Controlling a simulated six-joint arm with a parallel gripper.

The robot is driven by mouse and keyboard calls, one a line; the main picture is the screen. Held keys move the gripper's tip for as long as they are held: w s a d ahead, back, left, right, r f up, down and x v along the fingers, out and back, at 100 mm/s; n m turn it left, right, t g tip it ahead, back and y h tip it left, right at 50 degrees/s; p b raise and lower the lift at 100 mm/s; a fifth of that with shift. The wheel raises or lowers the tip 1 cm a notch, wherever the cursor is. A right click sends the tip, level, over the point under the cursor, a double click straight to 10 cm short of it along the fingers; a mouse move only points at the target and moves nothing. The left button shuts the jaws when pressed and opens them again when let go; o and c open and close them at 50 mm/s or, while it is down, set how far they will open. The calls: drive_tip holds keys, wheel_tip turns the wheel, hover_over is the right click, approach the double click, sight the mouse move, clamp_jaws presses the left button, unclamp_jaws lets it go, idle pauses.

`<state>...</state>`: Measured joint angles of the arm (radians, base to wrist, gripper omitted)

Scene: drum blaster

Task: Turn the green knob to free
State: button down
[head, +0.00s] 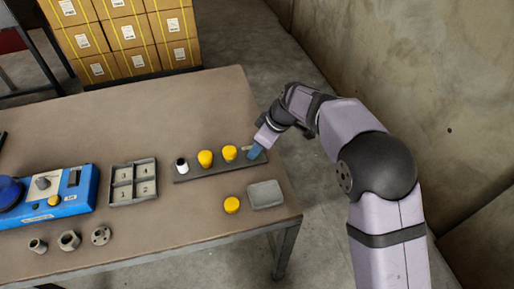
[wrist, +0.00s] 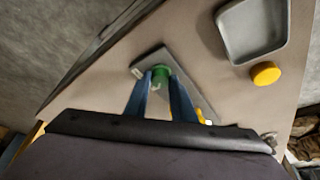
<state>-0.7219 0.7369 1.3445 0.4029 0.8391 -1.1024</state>
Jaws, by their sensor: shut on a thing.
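The green knob (wrist: 160,73) stands near one end of a long dark grey plate (wrist: 150,59) in the wrist view. My gripper (wrist: 161,80) has its two blue fingers on either side of the knob and is shut on it. In the head view my gripper (head: 257,152) is at the right end of the plate (head: 195,174), and its fingers hide the knob there. A small pale mark (wrist: 136,72) shows beside the knob. I cannot read the knob's setting.
Two yellow knobs (head: 205,158) and a white-and-black piece (head: 181,166) stand along the plate. A loose yellow piece (head: 232,205) and a grey tray (head: 265,194) are in front. A divided tray (head: 133,182) and a blue box (head: 62,210) are to the left.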

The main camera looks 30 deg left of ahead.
drive_tip(key=c, duration=1.5)
unclamp_jaws()
drive_tip(key=v, duration=0.7)
drive_tip(key=shift+d+r+b, duration=0.1)
drive_tip(key=shift+r+b, duration=0.05)
drive_tip(key=shift+b, duration=0.2)
